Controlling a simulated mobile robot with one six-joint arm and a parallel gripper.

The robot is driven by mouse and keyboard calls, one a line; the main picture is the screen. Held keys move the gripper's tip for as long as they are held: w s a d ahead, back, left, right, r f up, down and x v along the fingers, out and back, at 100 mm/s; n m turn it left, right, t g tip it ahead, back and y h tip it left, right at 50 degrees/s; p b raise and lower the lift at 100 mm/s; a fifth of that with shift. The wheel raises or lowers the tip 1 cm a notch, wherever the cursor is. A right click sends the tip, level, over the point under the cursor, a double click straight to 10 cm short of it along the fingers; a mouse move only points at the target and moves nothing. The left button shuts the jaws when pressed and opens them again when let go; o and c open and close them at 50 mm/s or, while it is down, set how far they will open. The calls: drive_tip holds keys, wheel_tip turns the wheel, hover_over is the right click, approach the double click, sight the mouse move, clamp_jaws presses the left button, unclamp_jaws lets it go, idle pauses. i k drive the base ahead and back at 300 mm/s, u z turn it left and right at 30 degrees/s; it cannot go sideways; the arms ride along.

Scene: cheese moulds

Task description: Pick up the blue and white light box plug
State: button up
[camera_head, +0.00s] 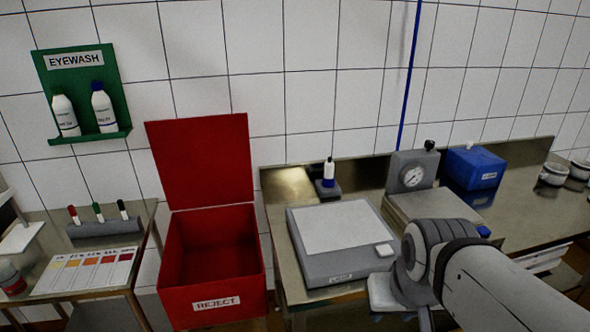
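The grey light box (309,262) with a white top panel lies on the steel bench, its front marked with a label. A small blue and white upright piece (328,174) with a dark tip stands in a dark holder behind the light box. I cannot tell for sure which piece is the plug. My gripper (398,300) is at the light box's front right, partly hidden by my wrist and cut by the lower frame edge. Its fingers do not show clearly, and no held object is visible.
A dial gauge unit (411,172) and a blue box (473,168) stand at the bench's back. An open red reject bin (213,292) is left of the bench. A side table with pens and a colour chart (84,271) is further left.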

sight(328, 176)
drive_tip(key=i, duration=1)
drive_tip(key=u, duration=0.05)
